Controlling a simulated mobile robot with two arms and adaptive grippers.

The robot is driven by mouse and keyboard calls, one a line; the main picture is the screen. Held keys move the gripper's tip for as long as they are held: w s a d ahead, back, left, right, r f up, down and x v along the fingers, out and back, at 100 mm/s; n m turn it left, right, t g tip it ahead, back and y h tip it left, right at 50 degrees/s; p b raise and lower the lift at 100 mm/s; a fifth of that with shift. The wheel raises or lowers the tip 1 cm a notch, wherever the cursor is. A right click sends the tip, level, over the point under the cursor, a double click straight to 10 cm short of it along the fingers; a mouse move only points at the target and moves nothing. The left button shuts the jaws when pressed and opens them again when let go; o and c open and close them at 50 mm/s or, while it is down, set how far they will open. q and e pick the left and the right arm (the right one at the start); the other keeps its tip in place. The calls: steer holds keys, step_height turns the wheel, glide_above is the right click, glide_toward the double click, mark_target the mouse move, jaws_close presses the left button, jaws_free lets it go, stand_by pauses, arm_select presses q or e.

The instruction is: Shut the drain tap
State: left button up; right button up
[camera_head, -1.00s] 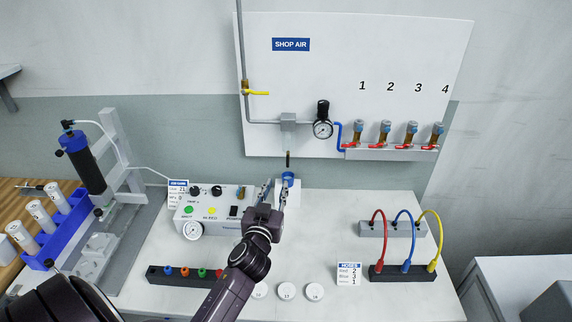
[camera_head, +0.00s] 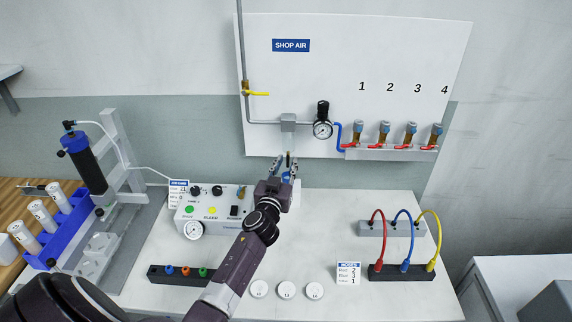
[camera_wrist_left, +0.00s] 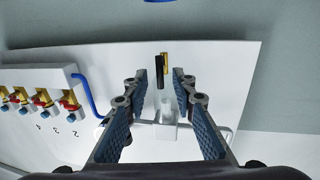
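The drain tap (camera_head: 289,158) hangs below the grey box at the lower edge of the white SHOP AIR panel. In the left wrist view, it shows as a brass body with a black lever (camera_wrist_left: 159,75), lying between the fingertips in the picture. My left gripper (camera_head: 286,164) is open, with one finger on each side of the tap. In the wrist view the fingers (camera_wrist_left: 160,82) stand apart and I see no contact with the lever. The right gripper is not in view.
A white control box (camera_head: 222,222) stands left of my gripper. The gauge (camera_head: 323,129) and red-handled valves (camera_head: 405,146) are to the right.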

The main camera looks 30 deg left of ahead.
arm_select(q)
jaws_close()
stand_by(0.4)
steer(key=m+p, duration=0.2)
steer(key=shift+d+r+m+g, duration=0.1)
steer(key=shift+r+m+g, duration=0.1)
steer(key=shift+m+g, duration=0.2)
steer(key=m+p, duration=0.2)
steer(key=m, duration=0.2)
steer(key=shift+w+d+g, duration=0.1)
steer(key=shift+d+g, duration=0.05)
steer(key=shift+g, duration=0.25)
steer(key=m, duration=0.3)
steer(key=m+g+y+p, duration=0.1)
steer(key=m, duration=0.2)
steer(key=m+y+p, duration=0.1)
steer(key=m, duration=0.1)
steer(key=shift+w+d+f+m+g, duration=0.15)
steer(key=shift+d+f+m+g, duration=0.1)
steer(key=shift+f+m+g, duration=0.15)
